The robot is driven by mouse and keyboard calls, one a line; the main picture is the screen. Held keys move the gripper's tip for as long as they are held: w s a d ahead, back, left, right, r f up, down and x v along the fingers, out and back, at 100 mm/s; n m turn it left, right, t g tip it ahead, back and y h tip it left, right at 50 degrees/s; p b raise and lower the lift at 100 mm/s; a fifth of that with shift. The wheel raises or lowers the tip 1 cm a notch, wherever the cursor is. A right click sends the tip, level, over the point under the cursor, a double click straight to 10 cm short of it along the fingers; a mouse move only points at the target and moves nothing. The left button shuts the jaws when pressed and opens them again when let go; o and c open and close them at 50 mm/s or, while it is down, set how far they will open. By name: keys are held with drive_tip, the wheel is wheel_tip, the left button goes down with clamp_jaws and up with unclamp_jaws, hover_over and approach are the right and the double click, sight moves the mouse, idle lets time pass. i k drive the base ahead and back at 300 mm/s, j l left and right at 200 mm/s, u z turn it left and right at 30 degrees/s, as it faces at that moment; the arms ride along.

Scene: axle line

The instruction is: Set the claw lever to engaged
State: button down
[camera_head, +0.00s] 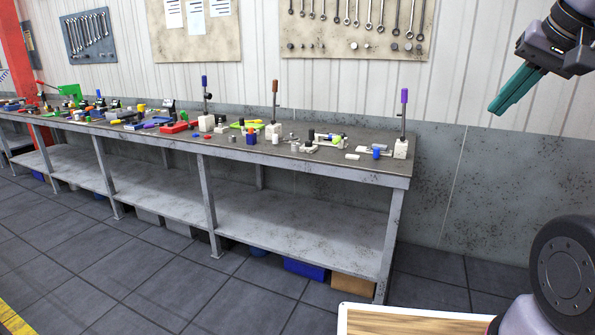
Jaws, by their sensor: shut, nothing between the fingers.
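Several upright levers stand along the long workbench. One with a purple handle (404,97) rises from a white block near the bench's right end. One with an orange-brown handle (275,88) stands left of it, and one with a dark blue handle (205,82) farther left. I cannot tell which is the claw lever, and no label or setting mark is readable. My gripper (496,107) is at the upper right, its teal fingers shut and empty, pointing down and left. In the picture it is right of the purple-handled lever, apart from everything.
The grey workbench (385,169) holds many small coloured parts and tools. Its lower shelf (300,222) is mostly bare, with boxes (304,269) on the floor beneath. Pegboards with wrenches (358,42) hang behind. The tiled floor in front is clear. A wood-topped surface (400,322) shows at bottom right.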

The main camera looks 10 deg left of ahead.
sight(191, 126)
drive_tip(key=i+j+u, duration=0.25)
drive_tip(key=i+u, duration=0.2)
drive_tip(key=i+j+u, duration=0.1)
drive_tip(key=i+u, duration=0.8)
drive_tip(key=i+l+u, duration=0.25)
drive_tip(key=i+u, duration=0.2)
drive_tip(key=i+j+u, duration=0.1)
drive_tip(key=i, duration=1.5)
drive_tip(key=i+l+z, duration=0.15)
drive_tip(key=i+z, duration=0.35)
drive_tip(key=i, duration=0.55)
